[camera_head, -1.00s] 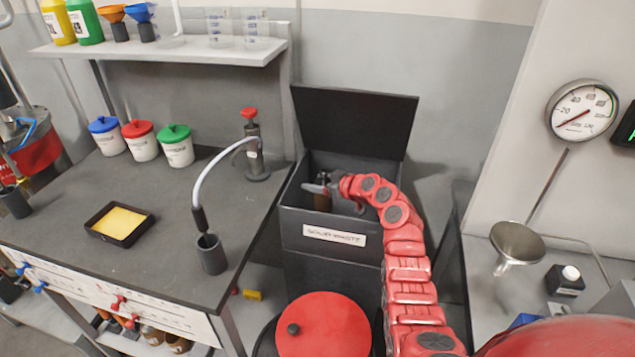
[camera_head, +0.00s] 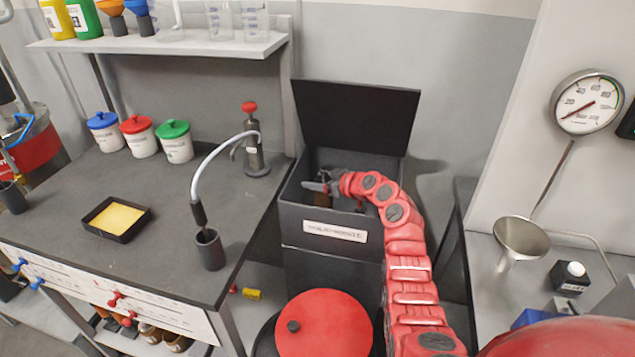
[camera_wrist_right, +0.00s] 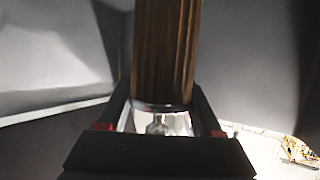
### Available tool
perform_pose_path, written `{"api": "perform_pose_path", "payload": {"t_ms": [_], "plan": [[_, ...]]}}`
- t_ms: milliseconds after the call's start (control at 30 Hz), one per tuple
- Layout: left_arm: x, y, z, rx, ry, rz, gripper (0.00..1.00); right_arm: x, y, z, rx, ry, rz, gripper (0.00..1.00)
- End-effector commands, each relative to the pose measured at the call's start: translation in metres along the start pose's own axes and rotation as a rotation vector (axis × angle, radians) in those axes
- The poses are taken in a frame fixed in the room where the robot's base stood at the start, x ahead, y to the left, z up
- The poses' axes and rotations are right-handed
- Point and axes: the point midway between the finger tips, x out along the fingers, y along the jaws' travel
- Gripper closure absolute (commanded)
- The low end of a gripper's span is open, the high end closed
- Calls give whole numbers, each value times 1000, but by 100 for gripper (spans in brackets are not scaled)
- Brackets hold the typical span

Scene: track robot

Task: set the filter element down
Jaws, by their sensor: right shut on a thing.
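The filter element (camera_wrist_right: 166,50) is a brown, ribbed cylinder with a bright metal-like end near my fingers. My right gripper (camera_wrist_right: 160,118) is shut on it. In the head view, my right gripper (camera_head: 320,187) is inside the mouth of an open dark waste bin (camera_head: 300,222) with a pale label on its front. The filter element shows there only as a small brown patch (camera_head: 322,200) below the fingers. Whether it touches the bin's floor cannot be told. My left gripper is not in view.
The bin's black lid (camera_head: 355,118) stands open behind. A workbench (camera_head: 150,250) with a pump (camera_head: 255,150), a yellow-filled tray (camera_head: 118,218) and lidded pots is at the left. A red round lid (camera_head: 325,325) is in front. A crumpled golden thing (camera_wrist_right: 298,150) lies in the wrist view's lower right.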

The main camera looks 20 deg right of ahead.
Motion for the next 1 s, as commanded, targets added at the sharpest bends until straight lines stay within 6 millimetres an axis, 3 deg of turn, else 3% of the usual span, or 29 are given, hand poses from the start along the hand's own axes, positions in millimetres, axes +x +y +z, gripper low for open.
{"api": "perform_pose_path", "payload": {"t_ms": [33,167,200,500,700,733,1000], "plan": [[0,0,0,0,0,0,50,1,-1,5,5,-5,-3,28],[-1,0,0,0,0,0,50,2,-2,6,7,-6,-3,4],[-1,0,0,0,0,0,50,2,-2,6,7,-7,-4,3],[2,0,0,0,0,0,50,2,-2,7,9,-9,-5,3],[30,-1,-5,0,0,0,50,-6,-2,-12,9,-8,-5,3],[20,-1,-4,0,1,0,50,-8,-1,-4,7,-6,-3,3],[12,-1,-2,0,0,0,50,-51,0,-6,3,-2,1,3]]}}
